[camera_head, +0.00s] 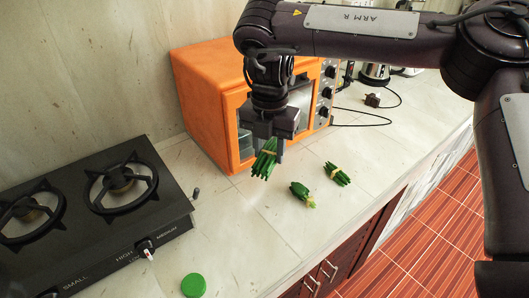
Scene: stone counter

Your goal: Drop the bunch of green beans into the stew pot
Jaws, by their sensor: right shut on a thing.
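My right gripper (270,146) is shut on a bunch of green beans (264,163), tied with a pale band. It holds the bunch tilted, above the counter in front of the orange oven. Two more tied green bunches lie on the counter below and to the right: one bunch (301,193) nearer and another bunch (337,174) farther right. No stew pot can be made out in this view. My left gripper is not in view.
A black two-burner stove (95,215) stands at the left, its visible burners bare. An orange oven (205,95) stands behind the gripper. A green round lid (193,285) lies near the front. A plug with a cord (372,100) and a kettle (375,74) are at the back right.

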